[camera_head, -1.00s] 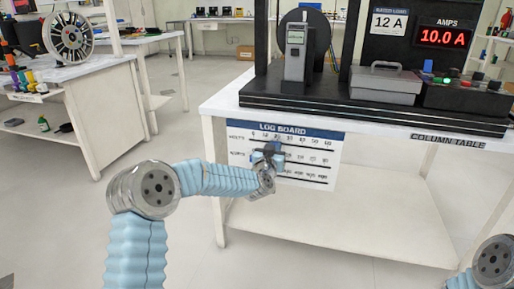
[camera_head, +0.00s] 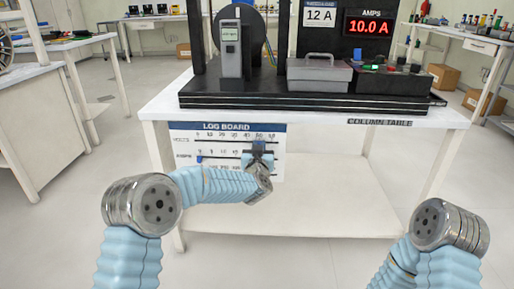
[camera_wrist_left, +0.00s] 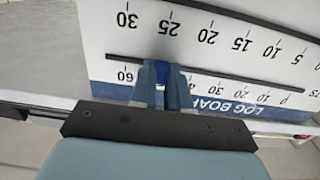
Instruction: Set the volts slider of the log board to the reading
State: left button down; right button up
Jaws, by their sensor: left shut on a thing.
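The log board (camera_head: 185,148) hangs on the front of the column table and has marked tracks. My left gripper (camera_head: 258,154) is at the right part of its top, volts track. In the left wrist view, my left gripper (camera_wrist_left: 161,98) is shut on the blue volts slider (camera_wrist_left: 162,72). The board shows upside down there; the slider is between the 60 mark and the 40 mark, and the fingers hide the mark at it. A grey handheld meter (camera_head: 231,50) stands on the table with a small green display, too small to read. My right gripper is not in view.
The column table (camera_head: 155,106) carries a black rig base, a grey box (camera_head: 318,74), a 12 A sign and a red AMPS display (camera_head: 369,26) reading 10.0 A. A second blue slider (camera_head: 199,158) is at the left on the board's lower track. The floor in front is free.

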pick_arm(q)
jog(key=c, duration=1.1)
grip_release()
jog(key=s+b, duration=0.1)
jog(key=s, duration=1.2)
jog(key=shift+s, duration=0.4)
jog(key=shift+f, duration=0.15)
jog(key=s+a+f+g+h+p, duration=0.1)
jog(key=s+a+f+g, duration=0.15)
jog(key=f, duration=0.55)
jog(key=s+a+f+g+h+p, duration=0.1)
jog(key=s+f+g, duration=0.2)
jog(key=f, duration=0.5)
jog(key=s+a+f+g+p, duration=0.1)
jog(key=s+f+g, duration=0.2)
jog(key=f, duration=0.5)
jog(key=s+a+f+g, duration=0.1)
jog(key=s+f+g, duration=0.2)
jog(key=s, duration=0.5)
jog(key=s+a+f+n+g+h+p, duration=0.1)
jog(key=s+f+g, duration=0.1)
jog(key=s+f, duration=0.3)
jog(key=s+a+f+g+h, duration=0.1)
jog(key=s+f+g, duration=0.2)
jog(key=s, duration=0.7)
jog(key=shift+s+a+f+n+g, duration=0.15)
jog(key=shift+s+f+n+g, duration=0.15)
jog(key=shift+f+n+g, duration=0.1)
